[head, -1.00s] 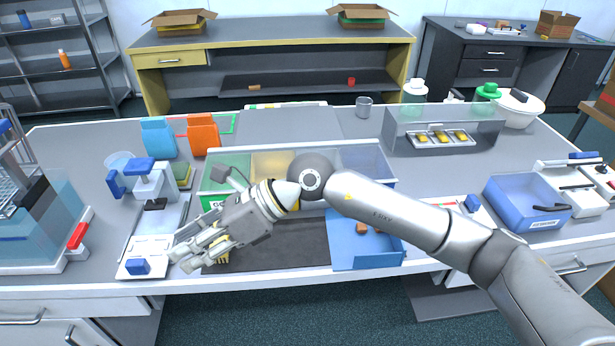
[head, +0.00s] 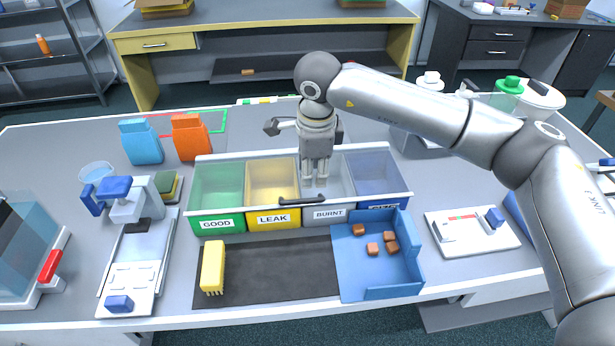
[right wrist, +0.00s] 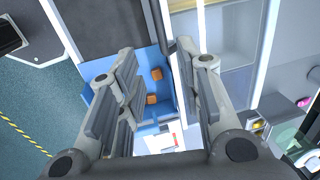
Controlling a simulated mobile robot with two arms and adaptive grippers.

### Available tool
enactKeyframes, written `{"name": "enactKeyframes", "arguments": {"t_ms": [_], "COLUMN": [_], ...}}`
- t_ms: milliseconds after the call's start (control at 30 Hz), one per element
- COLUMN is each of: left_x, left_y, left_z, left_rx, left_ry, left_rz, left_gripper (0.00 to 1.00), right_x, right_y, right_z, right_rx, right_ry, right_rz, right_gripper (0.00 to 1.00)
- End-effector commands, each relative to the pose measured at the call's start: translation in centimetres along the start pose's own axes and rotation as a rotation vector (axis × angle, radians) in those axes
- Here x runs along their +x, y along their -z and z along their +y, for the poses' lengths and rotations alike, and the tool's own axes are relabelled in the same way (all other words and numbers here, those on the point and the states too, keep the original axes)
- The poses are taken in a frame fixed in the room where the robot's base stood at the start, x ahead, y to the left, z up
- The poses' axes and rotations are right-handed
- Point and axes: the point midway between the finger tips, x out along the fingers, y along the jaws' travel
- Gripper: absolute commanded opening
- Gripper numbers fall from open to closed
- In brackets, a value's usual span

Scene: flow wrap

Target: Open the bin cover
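The bin cover (head: 230,156) looks like a clear lid in a pale frame over a row of bins, with a black handle (head: 303,201) at its front edge. The bins under it are green GOOD (head: 217,223), yellow LEAK (head: 273,218), grey BURNT (head: 330,215) and a blue one at the right. The cover appears down over them. My right gripper (head: 316,184) points down just behind the handle, over the grey bin. In the right wrist view its fingers (right wrist: 166,92) are apart with nothing gripped between them. My left gripper is out of view.
A blue tray (head: 353,268) with several brown pieces stands in front of the bins, beside a black mat (head: 270,285) with a yellow brush (head: 213,267). A blue-and-white device (head: 132,208) stands left. Blue and orange pouches (head: 190,138) stand behind left.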

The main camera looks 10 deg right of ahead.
Motion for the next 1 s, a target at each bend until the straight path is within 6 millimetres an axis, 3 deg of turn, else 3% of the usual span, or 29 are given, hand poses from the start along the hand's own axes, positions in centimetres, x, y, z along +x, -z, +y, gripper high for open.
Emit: {"name": "enactKeyframes", "arguments": {"t_ms": [233, 700, 1000], "left_x": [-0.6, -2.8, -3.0], "left_y": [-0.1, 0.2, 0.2], "left_z": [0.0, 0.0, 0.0], "left_rx": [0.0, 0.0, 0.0], "left_ry": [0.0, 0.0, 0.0], "left_rz": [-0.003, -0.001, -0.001], "left_gripper": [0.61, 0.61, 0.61], "right_x": [1.3, 9.4, 10.8], "right_y": [0.3, 0.3, 0.3], "right_z": [-0.1, -0.1, -0.1], "right_rx": [0.002, 0.001, 0.001], "right_ry": [0.0, 0.0, 0.002], "right_rz": [0.011, 0.008, 0.007], "right_gripper": [0.34, 0.34, 0.34]}}
